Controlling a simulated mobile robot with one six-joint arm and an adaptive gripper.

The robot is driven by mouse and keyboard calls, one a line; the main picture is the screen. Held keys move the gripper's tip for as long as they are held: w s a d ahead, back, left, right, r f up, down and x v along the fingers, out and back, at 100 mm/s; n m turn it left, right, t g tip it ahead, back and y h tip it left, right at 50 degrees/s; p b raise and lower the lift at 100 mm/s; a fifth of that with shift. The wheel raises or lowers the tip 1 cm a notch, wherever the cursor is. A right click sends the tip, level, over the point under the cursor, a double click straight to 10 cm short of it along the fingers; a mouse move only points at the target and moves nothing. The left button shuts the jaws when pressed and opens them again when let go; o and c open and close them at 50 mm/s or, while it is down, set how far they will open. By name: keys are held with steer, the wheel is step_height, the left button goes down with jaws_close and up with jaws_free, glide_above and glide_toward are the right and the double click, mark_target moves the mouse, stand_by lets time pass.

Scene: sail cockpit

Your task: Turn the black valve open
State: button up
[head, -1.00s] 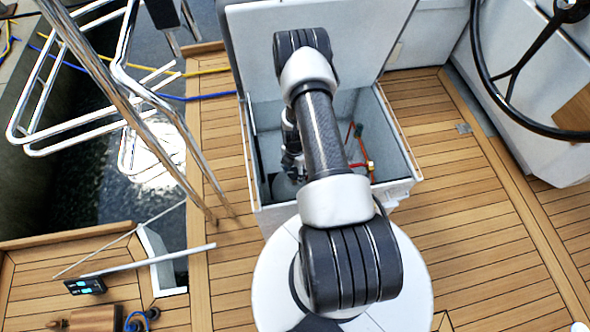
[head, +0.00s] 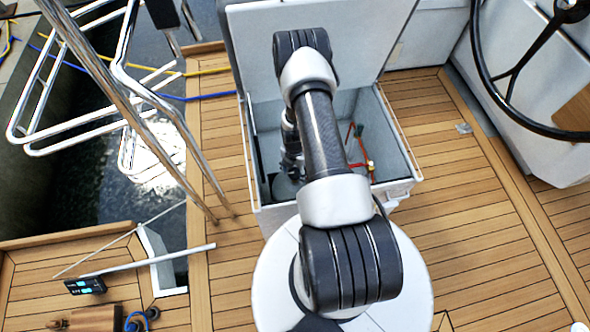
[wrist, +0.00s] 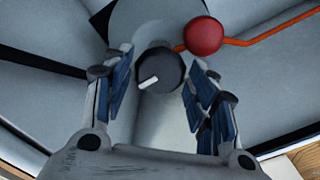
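The black valve (wrist: 160,72) is a round dark knob with a white pointer mark that slants down to the left. In the wrist view it sits between the two blue-padded fingers of my gripper (wrist: 157,66). The fingers are apart, one on each side of the knob, with a visible gap to each side. In the head view my arm reaches down into the open locker (head: 400,160). The black valve is hidden there, and the fingers are too small and shaded to make out.
A red ball-shaped part (wrist: 203,36) with an orange pipe (wrist: 270,32) is close to the right finger. A brass fitting (head: 370,166) shows inside the locker at the right. The raised lid (head: 250,50) stands behind my arm. Locker walls surround the gripper closely.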

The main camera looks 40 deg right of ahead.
steer(key=shift+o, duration=1.3)
steer(key=shift+r, duration=0.1)
step_height(320, 180, up, 12)
